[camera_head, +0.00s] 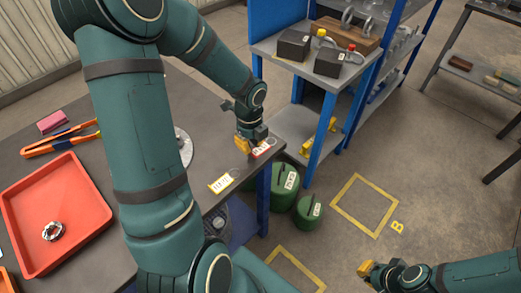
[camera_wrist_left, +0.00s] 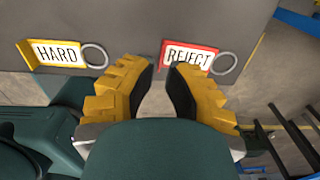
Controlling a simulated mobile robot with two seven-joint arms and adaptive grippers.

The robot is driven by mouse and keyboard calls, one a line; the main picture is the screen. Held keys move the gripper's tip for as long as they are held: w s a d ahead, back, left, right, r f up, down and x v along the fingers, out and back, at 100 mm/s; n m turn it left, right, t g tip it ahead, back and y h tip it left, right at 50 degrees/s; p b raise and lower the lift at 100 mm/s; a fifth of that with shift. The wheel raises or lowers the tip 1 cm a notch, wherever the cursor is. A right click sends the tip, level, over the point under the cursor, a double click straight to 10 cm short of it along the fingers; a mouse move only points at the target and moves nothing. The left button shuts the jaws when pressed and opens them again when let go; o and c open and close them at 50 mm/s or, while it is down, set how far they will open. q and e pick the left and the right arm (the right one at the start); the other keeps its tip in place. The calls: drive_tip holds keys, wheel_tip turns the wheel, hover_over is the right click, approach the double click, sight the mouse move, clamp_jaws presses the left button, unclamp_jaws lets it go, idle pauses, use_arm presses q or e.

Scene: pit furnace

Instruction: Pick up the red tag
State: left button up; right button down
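The red tag (camera_head: 263,147), with a white face and a ring, lies at the table's far right edge in the head view. In the left wrist view the red tag (camera_wrist_left: 190,57) reads REJECT, and its ring lies at its right. My left gripper (camera_head: 252,143) is over that edge, close to the tag. In the left wrist view my left gripper (camera_wrist_left: 162,70) has a gap between its yellow fingers, with nothing held. The tag is just beyond the right fingertip. My right gripper (camera_head: 368,270) is low at the right, over the floor; its opening cannot be made out.
A yellow HARD tag (camera_head: 221,183) lies nearby on the table (camera_head: 208,118). A red tray (camera_head: 88,198) holds a small metal part. Orange-handled tongs (camera_head: 60,141) lie behind it.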

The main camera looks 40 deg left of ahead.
sight(252, 153)
use_arm(q)
drive_tip(key=shift+f+b, duration=0.55)
drive_tip(key=shift+f, duration=1.35)
clamp_jaws()
